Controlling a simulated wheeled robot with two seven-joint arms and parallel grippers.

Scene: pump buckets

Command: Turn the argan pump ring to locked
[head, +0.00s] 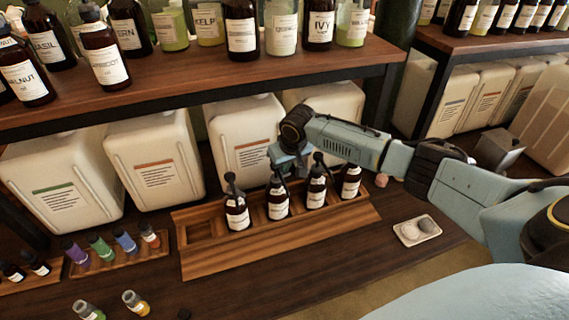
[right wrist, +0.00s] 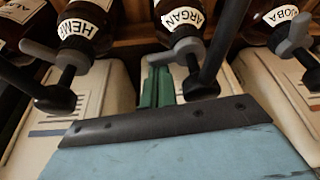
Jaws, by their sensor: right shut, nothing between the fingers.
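The argan bottle (right wrist: 183,15) is amber with a white label, in the middle at the top of the right wrist view. Its pump has a grey collar (right wrist: 187,47) and a dark head (right wrist: 200,88). My right gripper (right wrist: 160,68) is shut and empty, its teal fingers just left of the argan collar; whether they touch it I cannot tell. My left gripper is out of view.
The hemp bottle (right wrist: 82,25) and jojoba bottle (right wrist: 280,18) flank the argan one closely. Large white canisters (head: 155,165) stand behind the tray under a wooden shelf (head: 200,80). Small vials (head: 100,245) sit left. A small dish (head: 416,231) lies right.

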